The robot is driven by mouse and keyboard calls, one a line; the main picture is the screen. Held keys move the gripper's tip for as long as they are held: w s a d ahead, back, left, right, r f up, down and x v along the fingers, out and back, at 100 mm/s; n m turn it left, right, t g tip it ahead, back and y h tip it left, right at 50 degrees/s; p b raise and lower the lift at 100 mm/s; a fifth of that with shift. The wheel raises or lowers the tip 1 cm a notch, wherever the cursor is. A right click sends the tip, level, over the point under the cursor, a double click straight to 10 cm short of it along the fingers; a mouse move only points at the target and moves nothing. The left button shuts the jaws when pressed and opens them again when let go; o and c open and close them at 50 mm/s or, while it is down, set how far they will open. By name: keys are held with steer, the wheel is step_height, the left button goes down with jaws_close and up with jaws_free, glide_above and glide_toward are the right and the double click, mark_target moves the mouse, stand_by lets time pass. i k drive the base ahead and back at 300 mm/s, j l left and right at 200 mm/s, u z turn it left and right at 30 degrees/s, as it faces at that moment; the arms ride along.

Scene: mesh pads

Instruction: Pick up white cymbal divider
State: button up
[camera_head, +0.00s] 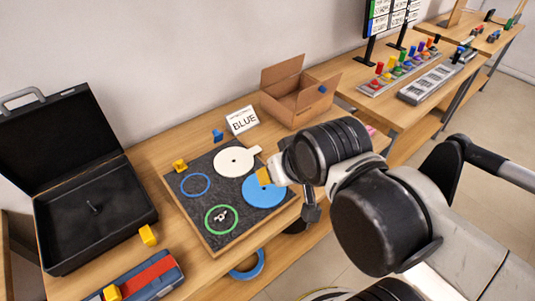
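A flat white disc with a small centre hole and a tab on its right, which looks like the white cymbal divider (234,161), lies on the dark grey mesh pad (203,224) near its far edge. A blue disc (262,196) lies close in front of it, to the right. The end of my arm hangs over the pad's right side. My gripper (311,208) shows only as a small dark part below the wrist, to the right of the blue disc and apart from the white disc. Its fingers are mostly hidden by the arm, and their opening does not show.
A blue ring (195,184) and a green ring (221,220) lie on the pad. A yellow block (263,176) shows beside my wrist. An open black case (98,220) stands left, a cardboard box (298,98) and a "BLUE" card (242,120) behind.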

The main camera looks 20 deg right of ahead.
mark_target(223, 165)
steer(key=u, duration=1.25)
steer(key=z, duration=1.25)
steer(key=i+l+u, duration=0.2)
steer(key=l+u, duration=0.25)
steer(key=i+l+u, duration=0.15)
steer(key=l+u, duration=0.75)
steer(key=i+j, duration=0.05)
